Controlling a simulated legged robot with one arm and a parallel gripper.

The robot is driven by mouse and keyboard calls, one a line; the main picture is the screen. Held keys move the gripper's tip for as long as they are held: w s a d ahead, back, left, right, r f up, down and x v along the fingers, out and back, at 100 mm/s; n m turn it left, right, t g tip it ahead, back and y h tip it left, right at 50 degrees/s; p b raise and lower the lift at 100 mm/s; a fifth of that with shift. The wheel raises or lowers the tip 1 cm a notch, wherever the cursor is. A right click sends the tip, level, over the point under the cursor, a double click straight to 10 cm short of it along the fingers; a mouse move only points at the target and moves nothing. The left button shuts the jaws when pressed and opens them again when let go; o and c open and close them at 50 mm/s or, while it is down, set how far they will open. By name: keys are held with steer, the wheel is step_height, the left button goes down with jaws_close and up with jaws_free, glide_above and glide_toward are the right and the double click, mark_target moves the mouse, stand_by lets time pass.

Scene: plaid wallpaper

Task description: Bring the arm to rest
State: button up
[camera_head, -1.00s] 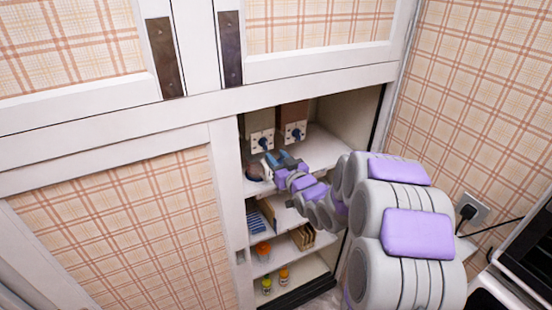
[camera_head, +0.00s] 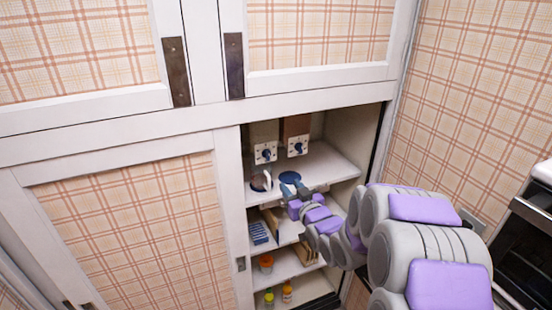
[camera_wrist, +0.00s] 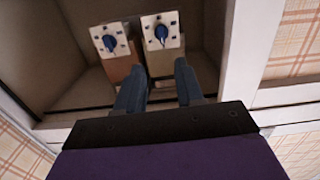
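My arm reaches from the lower right into the open cabinet in the head view. My gripper (camera_head: 291,188) is at the front of the upper shelf (camera_head: 330,165). In the wrist view, the two dark fingers of my gripper (camera_wrist: 160,82) stand apart with nothing held between them. Beyond them are two boxes with white dial faces, the left dial box (camera_wrist: 109,39) and the right dial box (camera_wrist: 161,31). A small white, dark-topped object (camera_head: 261,182) stands left of my gripper, and a blue round object (camera_head: 289,177) lies just behind it.
Lower shelves hold a blue striped item (camera_head: 258,233), an orange-topped container (camera_head: 266,263) and small bottles (camera_head: 287,292). A closed plaid door (camera_head: 135,235) is at left, the cabinet frame above. A dark-fronted appliance (camera_head: 530,230) stands at right.

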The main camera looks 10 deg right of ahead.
steer(key=s+d+f+m+g+h, duration=0.1)
steer(key=s+g+h, duration=0.15)
steer(key=s, duration=0.35)
steer(key=s+d+f+g+h, duration=0.1)
steer(key=s+d+g, duration=0.1)
steer(key=s+g, duration=0.3)
steer(key=s+d+f+m+g+h, duration=0.1)
steer(key=s+f+g+h, duration=0.1)
steer(key=s, duration=0.5)
steer(key=s+a+r+g, duration=0.1)
steer(key=s+g, duration=0.3)
steer(key=s, duration=1.1)
steer(key=s+a+r+m+g, duration=0.1)
steer(key=s+g, duration=0.4)
steer(key=s, duration=1.1)
steer(key=shift+a+y, duration=0.45)
steer(key=shift+a, duration=0.3)
